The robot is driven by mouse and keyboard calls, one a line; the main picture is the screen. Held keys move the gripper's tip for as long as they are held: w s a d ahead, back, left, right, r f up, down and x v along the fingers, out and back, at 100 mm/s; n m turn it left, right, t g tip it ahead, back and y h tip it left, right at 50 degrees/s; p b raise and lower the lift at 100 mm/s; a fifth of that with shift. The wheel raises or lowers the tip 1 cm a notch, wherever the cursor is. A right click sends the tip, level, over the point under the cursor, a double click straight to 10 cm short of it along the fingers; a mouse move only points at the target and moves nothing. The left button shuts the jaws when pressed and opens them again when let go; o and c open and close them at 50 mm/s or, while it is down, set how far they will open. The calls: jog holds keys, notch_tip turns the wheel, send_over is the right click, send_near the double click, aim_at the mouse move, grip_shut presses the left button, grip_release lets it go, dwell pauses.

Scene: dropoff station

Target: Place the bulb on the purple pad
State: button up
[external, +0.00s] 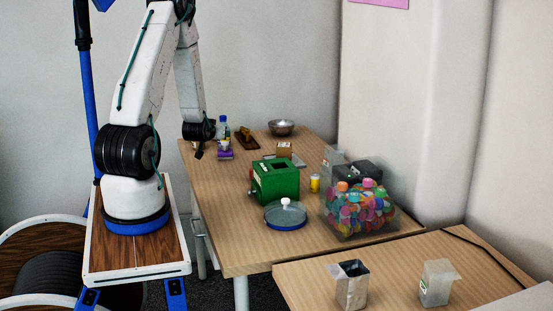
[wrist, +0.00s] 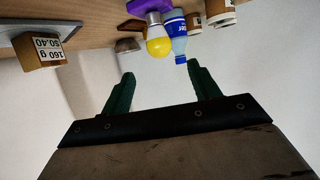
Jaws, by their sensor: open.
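The bulb (wrist: 158,42) has a yellow globe and a silver base. In the upside-down wrist view, it stands base to the table and globe away from it, with its base at the purple pad (wrist: 148,6). In the external view, the bulb (external: 224,145) shows small and pale on top of the purple pad (external: 225,156), near the table's far left part. My gripper (wrist: 160,72) is open and empty, with its two green fingers apart from the bulb. In the external view, my gripper (external: 198,152) is just left of the pad.
A blue bottle (wrist: 177,38) is close beside the bulb in the wrist view. A priced box (wrist: 38,50) sits at that view's left. A metal bowl (external: 281,127), green box (external: 275,180) and clear bin of colorful pieces (external: 355,212) stand farther right.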

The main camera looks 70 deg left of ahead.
jog(key=w+d+r+m+t+h, duration=0.1)
jog(key=w+d+r+m+h, duration=0.25)
jog(key=w+d+r, duration=0.65)
jog(key=d+r+m+h, duration=0.2)
jog(key=d+r+h, duration=0.2)
jog(key=d, duration=1.3)
jog(key=s+d+r+m+g+h, duration=0.1)
jog(key=s+d+r+m+h, duration=0.15)
jog(key=d, duration=0.45)
jog(key=s+d+r+m+g+h, duration=0.1)
jog(key=s+d+r+g, duration=0.2)
jog(key=d, duration=0.4)
jog(key=s+d+r+m+g, duration=0.1)
jog(key=s+d, duration=0.3)
jog(key=s, duration=0.4)
jog(key=s+d+r+m+g, duration=0.1)
jog(key=s+d+r+m, duration=0.1)
jog(key=s+d, duration=0.3)
jog(key=s+r, duration=0.1)
jog(key=s, duration=0.3)
jog(key=shift+h, duration=0.4)
